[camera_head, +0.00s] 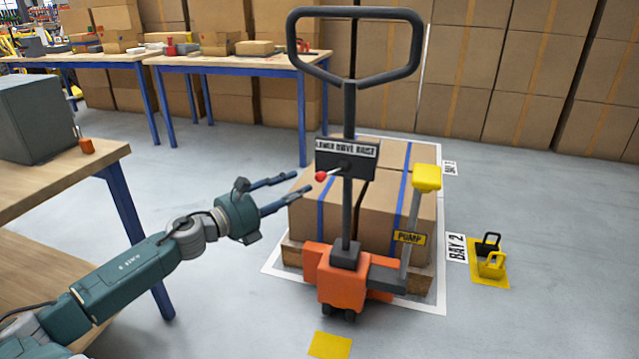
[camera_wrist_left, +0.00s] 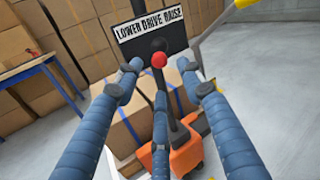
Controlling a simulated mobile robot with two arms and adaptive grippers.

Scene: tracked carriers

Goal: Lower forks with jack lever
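The jack lever, a short rod with a red knob (camera_head: 321,176), sticks out from a dark plate (camera_head: 347,151) reading "LOWER DRIVE RAISE" on the pallet jack's handle column. I cannot tell its setting. The orange pallet jack (camera_head: 341,285) stands before a loaded wooden pallet (camera_head: 291,253); its forks are hidden. My left gripper (camera_head: 303,183) is open and empty, its fingers pointing at the knob from the left. In the left wrist view the knob (camera_wrist_left: 159,60) shows between and beyond the blue fingers, apparently apart from them. My right gripper is not in view.
A yellow-topped pump lever (camera_head: 427,178) rises right of the column. The black loop handle (camera_head: 354,45) is above. A wooden workbench (camera_head: 60,185) is at left, and tables (camera_head: 225,63) and stacked boxes stand behind.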

